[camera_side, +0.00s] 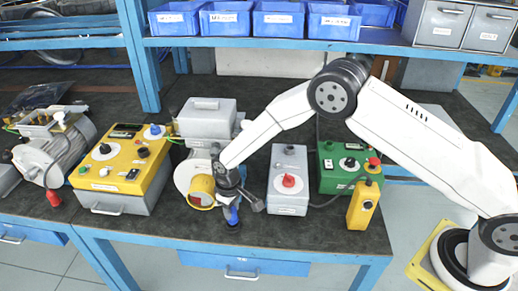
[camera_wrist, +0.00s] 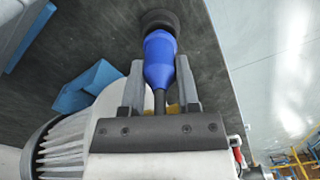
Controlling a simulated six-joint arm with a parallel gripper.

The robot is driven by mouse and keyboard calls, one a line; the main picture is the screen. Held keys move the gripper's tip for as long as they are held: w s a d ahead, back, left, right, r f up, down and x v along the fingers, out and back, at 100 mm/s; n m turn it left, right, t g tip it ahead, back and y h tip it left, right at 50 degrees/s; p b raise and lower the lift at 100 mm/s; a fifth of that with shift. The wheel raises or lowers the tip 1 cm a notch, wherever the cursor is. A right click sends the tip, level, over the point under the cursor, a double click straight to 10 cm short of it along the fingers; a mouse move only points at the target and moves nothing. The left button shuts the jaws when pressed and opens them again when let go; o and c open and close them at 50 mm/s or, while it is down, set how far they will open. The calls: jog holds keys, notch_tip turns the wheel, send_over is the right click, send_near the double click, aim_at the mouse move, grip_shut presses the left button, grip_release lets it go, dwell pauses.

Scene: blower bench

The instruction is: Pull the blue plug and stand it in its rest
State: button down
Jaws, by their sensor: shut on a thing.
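The blue plug (camera_side: 233,214) is near the front edge of the dark bench, pointing down below my gripper (camera_side: 230,201). In the wrist view the blue plug (camera_wrist: 160,60) lies between the two grey fingers of my gripper (camera_wrist: 160,68), which is shut on it. A dark cable runs back from the plug between the fingers. The plug's far end meets a dark round rest (camera_wrist: 158,19) on the bench, also seen at the plug's foot in the side view (camera_side: 233,226). I cannot tell whether the plug is fully seated or just over it.
The blower (camera_side: 207,120) with its yellow outlet (camera_side: 201,191) stands close left of my gripper. A yellow control box (camera_side: 122,160) with a blue round fitting (camera_side: 154,131) is further left. A grey box (camera_side: 288,178), a green box (camera_side: 342,168) and a yellow pendant (camera_side: 362,206) stand right.

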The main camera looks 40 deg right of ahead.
jog(key=shift+f, duration=1)
dwell(1.1)
jog(key=shift+c, duration=1.3)
grip_release()
jog(key=shift+r, duration=4)
